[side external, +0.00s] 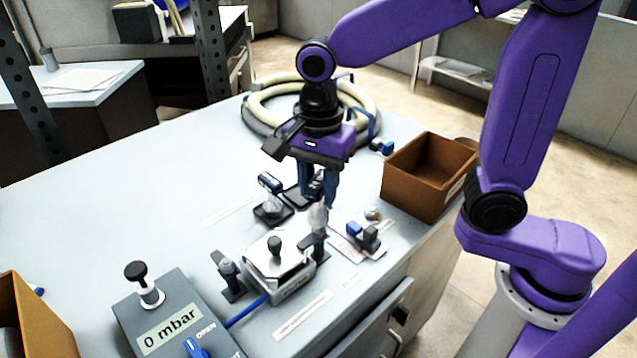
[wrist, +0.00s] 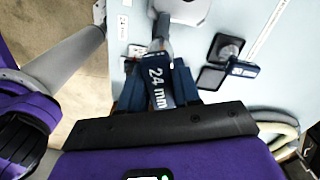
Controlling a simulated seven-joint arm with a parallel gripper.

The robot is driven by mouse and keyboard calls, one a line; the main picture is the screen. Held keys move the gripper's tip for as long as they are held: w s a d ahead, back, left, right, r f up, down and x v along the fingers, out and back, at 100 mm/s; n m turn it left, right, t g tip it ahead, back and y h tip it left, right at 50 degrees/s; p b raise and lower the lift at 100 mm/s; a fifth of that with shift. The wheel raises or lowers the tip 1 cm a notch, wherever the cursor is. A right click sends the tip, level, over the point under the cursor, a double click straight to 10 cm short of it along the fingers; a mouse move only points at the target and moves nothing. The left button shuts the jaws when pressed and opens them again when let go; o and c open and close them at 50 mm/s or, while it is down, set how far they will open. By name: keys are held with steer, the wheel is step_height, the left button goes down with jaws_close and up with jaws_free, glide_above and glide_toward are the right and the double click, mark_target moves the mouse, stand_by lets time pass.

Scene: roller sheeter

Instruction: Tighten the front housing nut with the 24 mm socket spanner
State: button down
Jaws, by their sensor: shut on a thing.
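My gripper (side external: 322,192) is shut on the 24 mm socket spanner, whose blue handle with a white "24 mm" label (wrist: 157,88) shows between the fingers in the wrist view. The spanner's pale metal shaft (side external: 317,217) points down in the side view. Its lower end is at or just above the dark post (side external: 319,246) on the right of the metal housing (side external: 296,285); I cannot tell whether it touches. A similar dark post (side external: 230,275) stands at the housing's left. The nut itself is hidden or too small to make out.
Another blue-handled tool (side external: 269,183) stands on a dark base behind the housing. A small blue-and-dark fixture (side external: 363,236) is to the right. A brown box (side external: 425,185) stands at the table's right edge. A control box (side external: 166,325) reading "0 mbar" is front left.

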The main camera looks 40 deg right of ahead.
steer(key=shift+r, duration=2.5)
